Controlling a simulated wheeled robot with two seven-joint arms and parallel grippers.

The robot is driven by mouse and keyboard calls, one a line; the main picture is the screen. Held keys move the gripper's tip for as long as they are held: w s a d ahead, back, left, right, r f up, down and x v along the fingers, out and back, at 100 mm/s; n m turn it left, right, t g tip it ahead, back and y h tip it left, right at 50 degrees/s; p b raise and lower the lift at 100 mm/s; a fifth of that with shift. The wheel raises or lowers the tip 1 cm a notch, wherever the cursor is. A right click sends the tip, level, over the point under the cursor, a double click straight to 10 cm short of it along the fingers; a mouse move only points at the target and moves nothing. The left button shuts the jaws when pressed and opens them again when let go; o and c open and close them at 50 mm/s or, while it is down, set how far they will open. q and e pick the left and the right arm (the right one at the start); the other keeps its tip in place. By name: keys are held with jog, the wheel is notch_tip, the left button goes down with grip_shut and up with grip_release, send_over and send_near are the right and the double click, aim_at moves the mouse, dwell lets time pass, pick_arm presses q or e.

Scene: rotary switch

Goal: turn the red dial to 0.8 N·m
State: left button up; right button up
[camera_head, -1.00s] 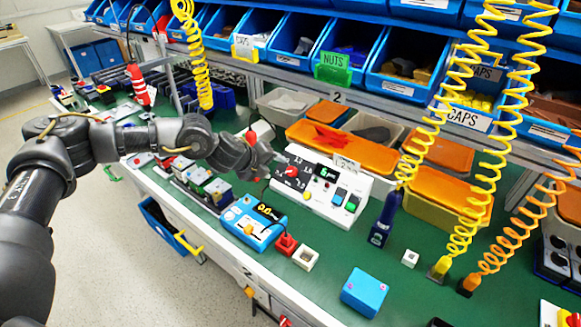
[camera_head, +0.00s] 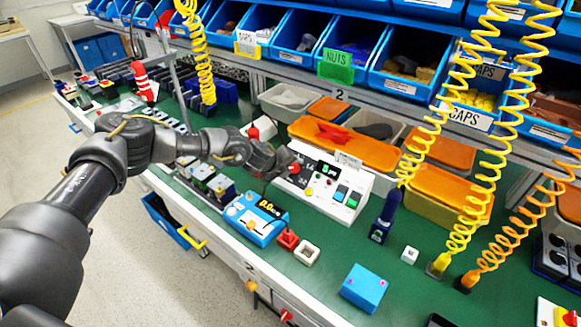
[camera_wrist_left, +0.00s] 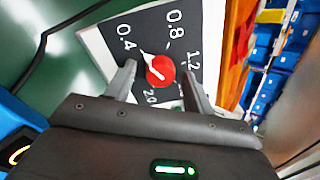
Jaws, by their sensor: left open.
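The red dial (camera_wrist_left: 160,70) is on the dark face of a white console (camera_head: 350,212). In the wrist view its white pointer mark points up-left, nearest the 0.4 label; the 0.8 label (camera_wrist_left: 175,25) is above the dial, and 1.2 is to its right. The dial also shows small in the head view (camera_head: 295,169). My left gripper (camera_wrist_left: 158,82) is open, with one finger on each side of the dial in the wrist view. I cannot tell whether the fingers touch it. My right gripper is not in view.
A blue device with a yellow display (camera_head: 257,218) stands in front of the console. A blue box (camera_head: 364,289) and a white cube (camera_head: 410,256) are on the green bench. Yellow coiled cords (camera_head: 425,128) hang right of the console. Blue bins line the back.

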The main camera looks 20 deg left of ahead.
pick_arm(q)
jog(key=c, duration=1)
jog(key=shift+f+m, duration=0.1)
jog(key=shift+m, duration=0.2)
